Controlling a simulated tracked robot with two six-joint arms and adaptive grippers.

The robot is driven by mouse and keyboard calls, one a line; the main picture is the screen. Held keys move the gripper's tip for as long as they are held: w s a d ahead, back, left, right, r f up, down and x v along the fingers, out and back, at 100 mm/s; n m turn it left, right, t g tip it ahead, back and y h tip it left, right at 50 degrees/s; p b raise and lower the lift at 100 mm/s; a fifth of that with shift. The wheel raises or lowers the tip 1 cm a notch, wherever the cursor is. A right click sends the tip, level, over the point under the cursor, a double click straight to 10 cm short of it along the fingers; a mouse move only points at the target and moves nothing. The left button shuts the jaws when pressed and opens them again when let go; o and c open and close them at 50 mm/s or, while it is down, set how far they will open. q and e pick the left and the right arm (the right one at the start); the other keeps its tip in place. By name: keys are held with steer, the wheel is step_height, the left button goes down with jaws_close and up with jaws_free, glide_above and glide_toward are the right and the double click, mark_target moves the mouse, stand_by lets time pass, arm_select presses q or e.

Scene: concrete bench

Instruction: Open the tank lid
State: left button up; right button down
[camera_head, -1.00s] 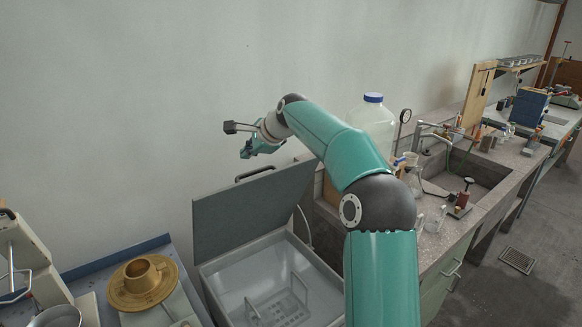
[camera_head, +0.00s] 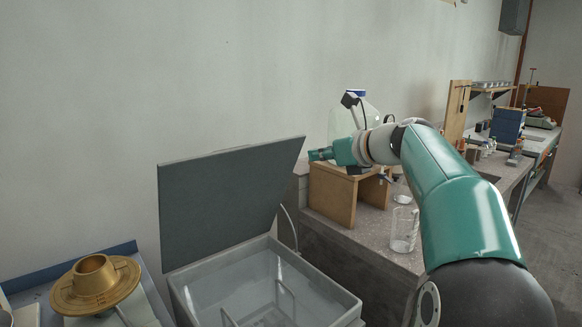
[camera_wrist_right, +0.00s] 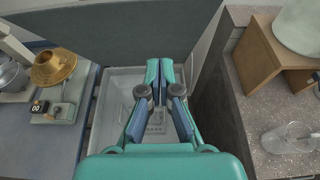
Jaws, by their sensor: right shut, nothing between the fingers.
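The tank (camera_head: 350,298) is a pale open-topped box at the bottom middle of the head view. Its grey lid (camera_head: 225,200) stands raised and upright at the tank's back edge, leaning a little away at the top. A wire rack shows inside the tank, and the tank also shows below the fingers in the right wrist view (camera_wrist_right: 108,105). My right gripper (camera_head: 312,155) is right of the lid's upper right corner in the head view, and appears clear of it. In the right wrist view its fingers (camera_wrist_right: 160,68) are together with nothing between them. My left gripper is not in view.
A brass flanged part (camera_head: 98,285) sits on a blue-edged bench to the left. To the right are a wooden stand (camera_head: 335,195) bearing a large clear bottle (camera_head: 342,118), and glass beakers (camera_head: 403,230) on the concrete bench. The air above the tank is open.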

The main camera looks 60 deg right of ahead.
steer(key=p, duration=0.1)
glide_toward(275, 150)
step_height(275, 150, down, 4)
steer(key=w, duration=0.2)
steer(key=shift+w+d+r+p, duration=0.35)
steer(key=shift+w+r+p, duration=0.1)
steer(key=shift+w, duration=0.1)
steer(key=shift+w+d+r+p, duration=0.35)
steer(key=shift+w+r+p, duration=0.05)
steer(key=shift+w, duration=0.2)
steer(key=shift+w+d+r, duration=0.2)
steer(key=shift+w+d, duration=0.1)
steer(key=shift+w, duration=0.3)
steer(key=shift+p, duration=0.3)
